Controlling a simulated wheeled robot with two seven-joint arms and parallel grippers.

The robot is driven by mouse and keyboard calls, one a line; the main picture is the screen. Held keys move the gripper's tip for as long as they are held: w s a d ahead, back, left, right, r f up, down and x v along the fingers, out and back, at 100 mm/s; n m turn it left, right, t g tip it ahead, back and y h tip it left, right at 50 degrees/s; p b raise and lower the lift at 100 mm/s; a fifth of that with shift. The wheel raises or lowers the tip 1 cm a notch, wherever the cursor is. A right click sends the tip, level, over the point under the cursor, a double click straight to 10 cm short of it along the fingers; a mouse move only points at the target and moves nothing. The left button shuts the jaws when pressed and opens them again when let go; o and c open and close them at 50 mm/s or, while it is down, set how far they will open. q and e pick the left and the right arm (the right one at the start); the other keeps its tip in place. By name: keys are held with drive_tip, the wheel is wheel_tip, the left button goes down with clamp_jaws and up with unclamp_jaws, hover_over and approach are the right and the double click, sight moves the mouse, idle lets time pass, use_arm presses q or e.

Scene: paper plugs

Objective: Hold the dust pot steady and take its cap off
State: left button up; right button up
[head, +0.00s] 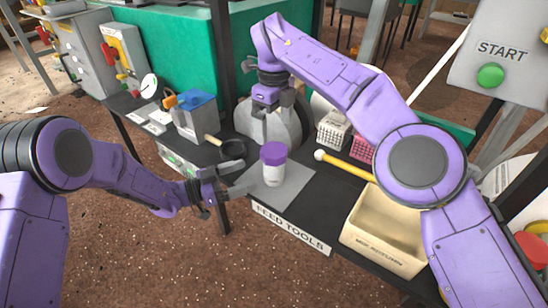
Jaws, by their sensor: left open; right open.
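The dust pot (273,174) is a small white jar standing upright on a light grey mat on the dark bench. Its purple cap (273,152) sits on top. My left gripper (240,179) is open just left of the pot, its fingers pointing towards it, with a small gap and nothing held. My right gripper (268,125) hangs above and behind the pot, pointing down, open and apart from the cap. Its fingertips are hard to make out against a grey rounded object behind them.
A cream bin (385,232) and a yellow rod (345,167) with a white ball end lie right of the pot. White and pink racks stand behind. The front bench edge is labelled FEED TOOLS.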

sight(274, 150)
use_arm(q)
drive_tip(key=x, duration=1)
drive_tip(key=shift+s+d+r, duration=0.1)
drive_tip(key=shift+s+d, duration=0.05)
use_arm(e)
drive_tip(key=shift+s+r, duration=0.15)
drive_tip(key=shift+s, duration=0.05)
use_arm(q)
drive_tip(key=c, duration=1.2)
clamp_jaws()
use_arm(e)
drive_tip(key=shift+c, duration=0.6)
drive_tip(key=m, duration=0.3)
drive_tip(key=shift+c, duration=0.4)
drive_tip(key=m, duration=0.6)
drive_tip(key=shift+m, duration=0.3)
drive_tip(key=m, duration=3)
drive_tip(key=shift+m, duration=0.4)
drive_tip(key=shift+f, duration=0.4)
wheel_tip(274, 150, down, 7)
drive_tip(key=shift+f, duration=0.15)
